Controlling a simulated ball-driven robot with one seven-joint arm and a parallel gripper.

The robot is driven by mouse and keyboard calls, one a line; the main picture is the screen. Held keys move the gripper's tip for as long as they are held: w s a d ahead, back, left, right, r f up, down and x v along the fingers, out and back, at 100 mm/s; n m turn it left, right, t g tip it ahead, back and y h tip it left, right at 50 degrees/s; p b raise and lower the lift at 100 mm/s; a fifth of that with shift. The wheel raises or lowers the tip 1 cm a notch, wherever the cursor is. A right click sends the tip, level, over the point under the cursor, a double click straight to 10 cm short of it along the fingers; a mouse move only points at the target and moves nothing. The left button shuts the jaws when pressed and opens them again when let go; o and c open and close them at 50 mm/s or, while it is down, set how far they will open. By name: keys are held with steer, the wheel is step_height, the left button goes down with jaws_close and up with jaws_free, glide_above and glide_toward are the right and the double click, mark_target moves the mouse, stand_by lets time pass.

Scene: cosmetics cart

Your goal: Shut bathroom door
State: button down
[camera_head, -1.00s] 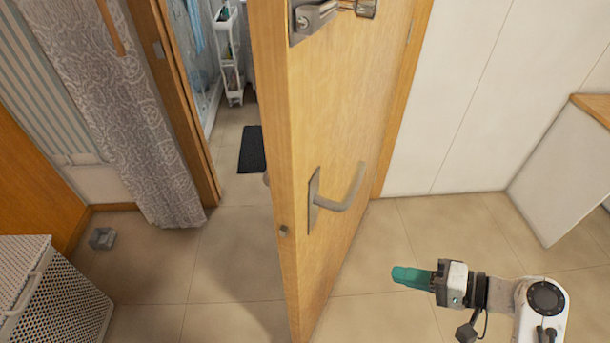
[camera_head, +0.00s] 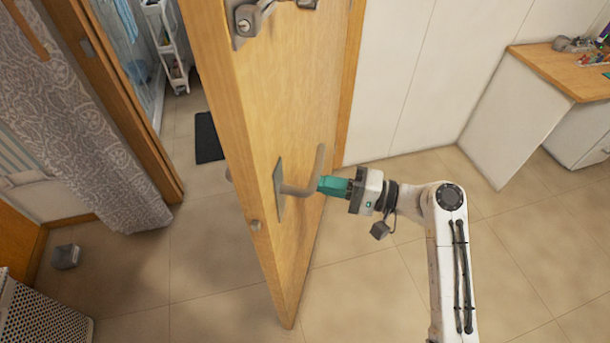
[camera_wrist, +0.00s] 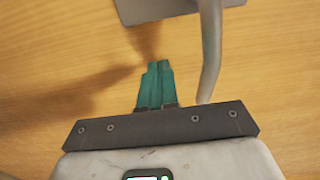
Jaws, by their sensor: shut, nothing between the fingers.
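The wooden bathroom door (camera_head: 290,110) stands ajar, its free edge toward me and the bathroom showing to its left. Its grey lever handle (camera_head: 316,172) is on the face toward my arm. My gripper (camera_head: 320,184) has its teal fingers shut and empty, right by the handle; I cannot tell if they touch it. In the wrist view, the gripper (camera_wrist: 154,66) is in front of the wood door face (camera_wrist: 60,60), with the handle (camera_wrist: 211,50) just to its right and the handle's plate (camera_wrist: 160,10) at the top.
The door frame (camera_head: 125,110) and a patterned grey curtain (camera_head: 80,130) are at left. A small grey block (camera_head: 66,257) and a perforated basket (camera_head: 40,315) are on the floor at lower left. A wooden-topped counter (camera_head: 550,68) is at right. Tiled floor between is clear.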

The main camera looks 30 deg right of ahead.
mark_target(290, 178)
steer(key=shift+p+x, duration=0.4)
steer(key=shift+x, duration=1.6)
